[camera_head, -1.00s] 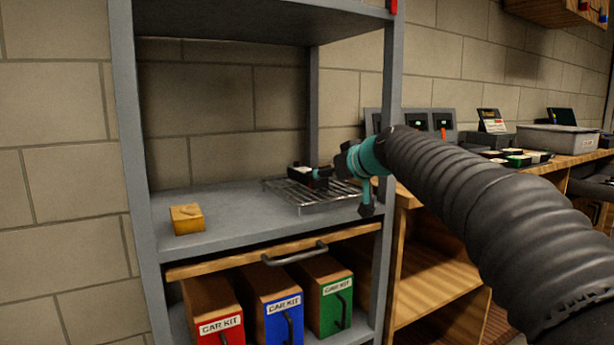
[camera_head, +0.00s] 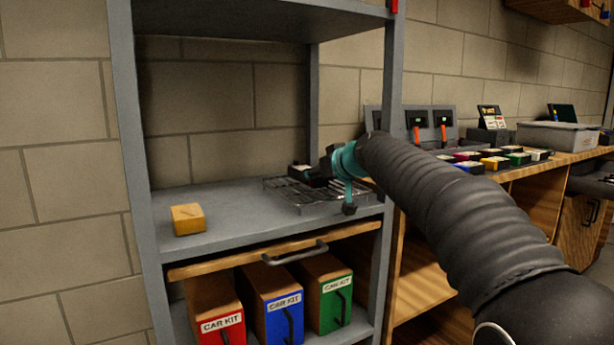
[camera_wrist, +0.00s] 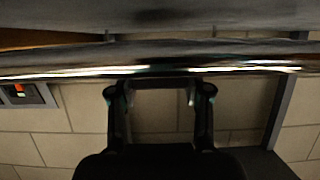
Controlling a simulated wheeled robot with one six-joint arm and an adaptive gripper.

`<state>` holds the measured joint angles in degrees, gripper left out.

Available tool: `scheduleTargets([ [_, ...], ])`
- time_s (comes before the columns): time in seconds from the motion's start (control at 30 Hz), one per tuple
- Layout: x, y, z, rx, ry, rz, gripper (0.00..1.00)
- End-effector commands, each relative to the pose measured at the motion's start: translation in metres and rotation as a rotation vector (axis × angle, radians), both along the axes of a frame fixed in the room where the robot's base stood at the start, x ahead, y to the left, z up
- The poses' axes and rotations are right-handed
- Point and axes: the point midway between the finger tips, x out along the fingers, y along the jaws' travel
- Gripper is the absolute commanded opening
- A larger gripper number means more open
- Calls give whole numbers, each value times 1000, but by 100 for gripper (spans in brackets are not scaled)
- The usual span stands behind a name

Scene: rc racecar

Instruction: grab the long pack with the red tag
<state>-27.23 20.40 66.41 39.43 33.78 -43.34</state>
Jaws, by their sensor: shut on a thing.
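A small dark pack (camera_head: 300,169) with a pale patch on top shows at the wire rack on the grey shelf in the head view. No red tag can be made out on it now. My gripper (camera_head: 317,175) reaches it from the right and is shut on it. Whether the pack is clear of the rack cannot be told. In the wrist view, the fingers of my gripper (camera_wrist: 158,95) stand apart below a dark, shiny-edged band (camera_wrist: 150,62) across the picture, which may be the held pack seen close up.
The wire rack (camera_head: 295,200) lies under the gripper. A yellow box (camera_head: 188,219) sits at the shelf's left. A grey post (camera_head: 392,100) stands close by my arm. Car kit boxes (camera_head: 277,305) are below. Several coloured packs (camera_head: 497,163) and two chargers (camera_head: 432,120) are on the right bench.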

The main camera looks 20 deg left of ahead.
Motion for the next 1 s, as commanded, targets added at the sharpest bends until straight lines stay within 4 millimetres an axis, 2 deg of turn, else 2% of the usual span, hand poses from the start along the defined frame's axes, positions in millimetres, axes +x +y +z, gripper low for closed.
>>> scheduleTargets([
  [0.33, 0, 0, 4, 2, -1, 0, 0],
  [0.53, 0, 0, 23, 2, -4, 0, 0],
  [0.67, 0, 0, 51, 3, -6, 0, 0],
  [0.9, 0, 0, 125, 3, -6, 0, 0],
  [0.97, 1, 0, 142, 2, -6, 0, 0],
  [1.0, 1, 0, 144, 3, -4, 0, 0],
])
